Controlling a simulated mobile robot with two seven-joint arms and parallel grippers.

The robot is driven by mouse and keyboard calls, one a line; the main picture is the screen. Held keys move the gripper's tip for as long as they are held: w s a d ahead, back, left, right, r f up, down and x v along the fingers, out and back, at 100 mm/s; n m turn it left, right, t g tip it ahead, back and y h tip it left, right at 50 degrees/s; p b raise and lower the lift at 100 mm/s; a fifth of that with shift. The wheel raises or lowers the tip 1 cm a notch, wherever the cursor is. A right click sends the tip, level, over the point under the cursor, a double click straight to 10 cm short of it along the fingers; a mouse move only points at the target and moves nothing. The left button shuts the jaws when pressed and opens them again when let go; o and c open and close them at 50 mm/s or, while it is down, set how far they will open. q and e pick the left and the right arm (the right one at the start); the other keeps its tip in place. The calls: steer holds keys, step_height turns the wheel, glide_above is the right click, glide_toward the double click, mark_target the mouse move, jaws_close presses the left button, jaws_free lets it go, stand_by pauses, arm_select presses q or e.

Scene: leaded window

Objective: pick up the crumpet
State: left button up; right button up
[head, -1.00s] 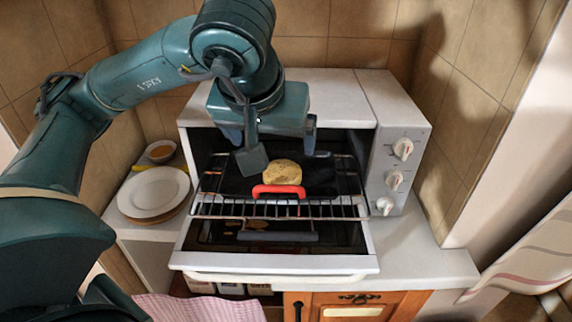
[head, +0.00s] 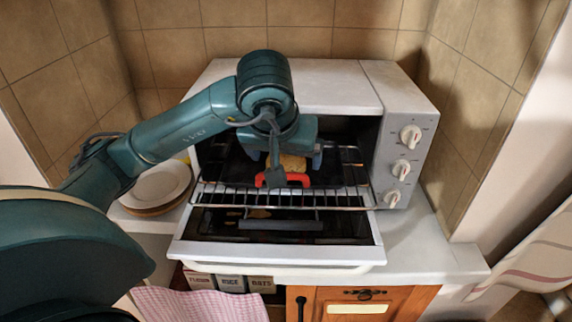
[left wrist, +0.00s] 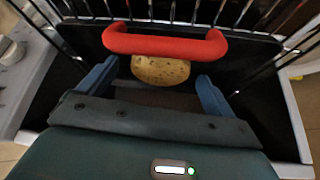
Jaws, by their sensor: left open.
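The crumpet (head: 293,163) is a round golden-brown piece on a dark tray (head: 328,176) inside the open toaster oven. The tray has a red handle (head: 304,180) at its front. My left gripper (head: 294,159) is at the oven opening, its two blue fingers apart on either side of the crumpet. Its wrist parts hide some of the crumpet and handle. In the left wrist view the crumpet (left wrist: 160,70) shows between the open fingers, partly covered by the red handle (left wrist: 165,44). I cannot tell whether the fingers touch it. My right gripper is not in view.
The white toaster oven (head: 330,88) has its door (head: 275,256) folded down and a wire rack (head: 340,201) pulled partly out. Stacked plates (head: 158,186) stand to its left. Labelled boxes (head: 230,282) and a pink checked cloth (head: 195,305) are below. The counter right of the oven is clear.

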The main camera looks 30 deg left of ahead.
arm_select(q)
steer(key=shift+w+f, duration=0.15)
steer(key=shift+f, duration=0.15)
steer(key=c, duration=1.1)
